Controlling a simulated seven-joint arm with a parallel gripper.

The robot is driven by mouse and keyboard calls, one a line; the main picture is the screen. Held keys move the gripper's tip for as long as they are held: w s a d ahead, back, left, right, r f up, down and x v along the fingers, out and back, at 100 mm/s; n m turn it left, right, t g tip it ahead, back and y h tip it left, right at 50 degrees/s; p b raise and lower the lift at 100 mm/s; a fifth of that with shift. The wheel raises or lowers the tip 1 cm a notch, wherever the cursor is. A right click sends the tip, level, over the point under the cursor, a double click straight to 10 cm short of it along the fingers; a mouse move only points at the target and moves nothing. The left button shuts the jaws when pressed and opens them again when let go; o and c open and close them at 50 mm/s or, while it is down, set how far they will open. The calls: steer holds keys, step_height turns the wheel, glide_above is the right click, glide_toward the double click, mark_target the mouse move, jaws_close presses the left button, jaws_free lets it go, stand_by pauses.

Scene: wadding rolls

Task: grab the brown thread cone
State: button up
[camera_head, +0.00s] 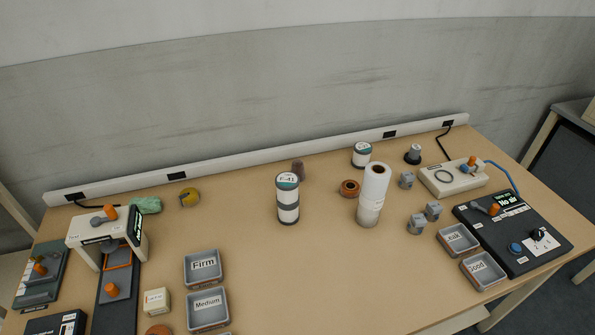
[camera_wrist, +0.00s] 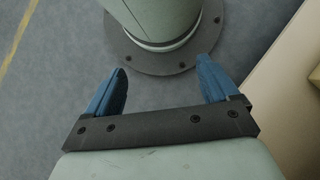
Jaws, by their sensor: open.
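A small brown cone (camera_head: 298,170), which looks like the brown thread cone, stands near the back of the table. Its lower part is partly hidden by the striped grey and white roll labelled F-41 (camera_head: 288,205) in front of it. My gripper (camera_wrist: 162,70) shows only in the wrist view, with its two blue fingers wide apart and nothing between them. It is over the floor, away from the cone, and the cone is not in the wrist view.
A tall white roll (camera_head: 372,190), a brown ring-shaped roll (camera_head: 349,188) and a labelled roll (camera_head: 362,158) stand right of the cone. Grey trays (camera_head: 204,282) lie at the front left. A control box (camera_head: 515,240) sits at right. The table's middle front is clear.

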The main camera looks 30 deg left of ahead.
stand_by(0.4)
steer(key=shift+c, duration=0.7)
steer(key=shift+w, duration=0.15)
